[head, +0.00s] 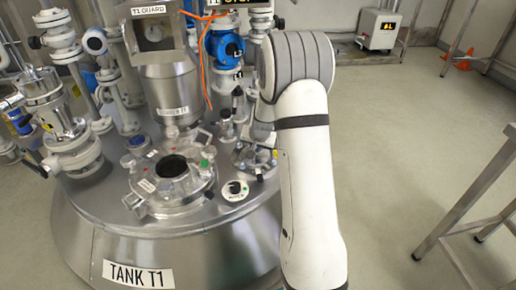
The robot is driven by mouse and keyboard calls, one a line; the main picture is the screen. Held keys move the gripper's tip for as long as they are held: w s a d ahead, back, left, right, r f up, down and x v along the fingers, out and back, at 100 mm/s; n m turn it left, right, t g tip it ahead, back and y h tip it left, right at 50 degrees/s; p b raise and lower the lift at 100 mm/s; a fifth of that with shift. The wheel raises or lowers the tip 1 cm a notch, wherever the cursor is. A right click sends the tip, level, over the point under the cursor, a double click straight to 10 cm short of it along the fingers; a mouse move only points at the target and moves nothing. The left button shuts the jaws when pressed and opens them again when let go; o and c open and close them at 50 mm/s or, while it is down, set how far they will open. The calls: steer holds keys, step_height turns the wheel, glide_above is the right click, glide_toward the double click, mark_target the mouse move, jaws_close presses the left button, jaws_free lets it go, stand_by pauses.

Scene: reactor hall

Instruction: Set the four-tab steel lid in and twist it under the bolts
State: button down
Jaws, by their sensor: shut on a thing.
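A round steel port (152,188) with a dark open hole (172,167) is on top of the tank. Bolt-like knobs stand around its flange, and a green mark sits at its right side. No four-tab lid can be made out for certain. My arm (305,170) rises at the right of the tank and hides part of its top. My gripper is not visible, so what it holds cannot be seen.
Tank T1 (138,273) fills the left. Valves (66,130), a steel column (170,85) and an orange cable (204,62) crowd the back. A metal frame (465,205) stands right; floor between is clear.

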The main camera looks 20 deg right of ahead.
steer(key=shift+d+n+y+b, duration=0.1)
steer(key=shift+n+y+b, duration=0.55)
steer(key=shift+b, duration=2)
steer(key=c, duration=1.4)
jaws_free()
steer(key=shift+n+h, duration=0.25)
steer(key=shift+o, duration=0.2)
step_height(320, 180, up, 6)
steer(key=p, duration=0.4)
steer(key=shift+p, duration=0.35)
